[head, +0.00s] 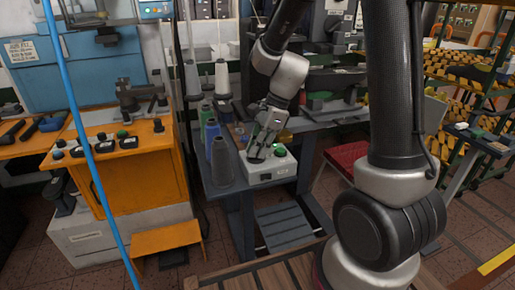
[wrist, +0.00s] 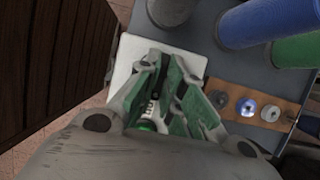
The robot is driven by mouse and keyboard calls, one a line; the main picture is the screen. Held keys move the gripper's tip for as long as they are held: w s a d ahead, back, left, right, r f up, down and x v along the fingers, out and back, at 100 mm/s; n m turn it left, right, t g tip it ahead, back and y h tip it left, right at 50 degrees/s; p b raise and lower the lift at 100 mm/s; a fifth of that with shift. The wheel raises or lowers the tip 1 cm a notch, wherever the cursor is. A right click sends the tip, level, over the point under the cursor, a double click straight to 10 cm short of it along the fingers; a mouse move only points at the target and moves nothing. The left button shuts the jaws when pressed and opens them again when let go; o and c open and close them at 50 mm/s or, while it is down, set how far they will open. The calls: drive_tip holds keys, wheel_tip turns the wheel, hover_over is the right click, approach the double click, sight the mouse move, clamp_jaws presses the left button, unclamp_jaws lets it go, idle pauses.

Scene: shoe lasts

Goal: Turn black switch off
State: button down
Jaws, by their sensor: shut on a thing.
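A pale control box (head: 272,175) sits at the front of the workbench, with a green button (head: 280,152) on its top. My gripper (head: 257,152) reaches down onto the box's top, left of the green button. Its fingers are closed on the black switch, which they almost wholly hide. In the wrist view the green-padded fingers (wrist: 165,68) come together over the white box (wrist: 130,52). A dark part shows narrowly between them, and a green button (wrist: 147,126) shows below. I cannot tell which way the switch is turned.
Blue (head: 212,135) and dark grey (head: 222,160) thread cones stand close left of the box. In the wrist view a brown strip with round metal pieces (wrist: 245,107) lies beside the box. An orange workstation (head: 120,165) is at left; a red seat (head: 347,155) is at right.

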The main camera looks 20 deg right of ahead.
drive_tip(key=shift+n, duration=0.3)
drive_tip(key=n, duration=0.2)
drive_tip(key=n+g, duration=0.1)
drive_tip(key=shift+w+n+g, duration=0.15)
drive_tip(key=shift+n+g, duration=0.15)
drive_tip(key=shift+n, duration=0.1)
drive_tip(key=n, duration=0.2)
drive_tip(key=n+g+h, duration=0.1)
drive_tip(key=n, duration=0.1)
drive_tip(key=shift+a+g, duration=0.1)
drive_tip(key=shift+g, duration=0.2)
drive_tip(key=n, duration=0.2)
drive_tip(key=n+h, duration=0.1)
drive_tip(key=n, duration=0.2)
drive_tip(key=shift+w+a+g+h, duration=0.1)
drive_tip(key=shift+w+g+h, duration=0.05)
drive_tip(key=shift+g+h, duration=0.2)
drive_tip(key=shift+n+g+h, duration=0.25)
drive_tip(key=shift+n+h, duration=0.6)
drive_tip(key=shift+n, duration=1.45)
drive_tip(key=c, duration=1.5)
unclamp_jaws()
drive_tip(key=shift+c, duration=0.2)
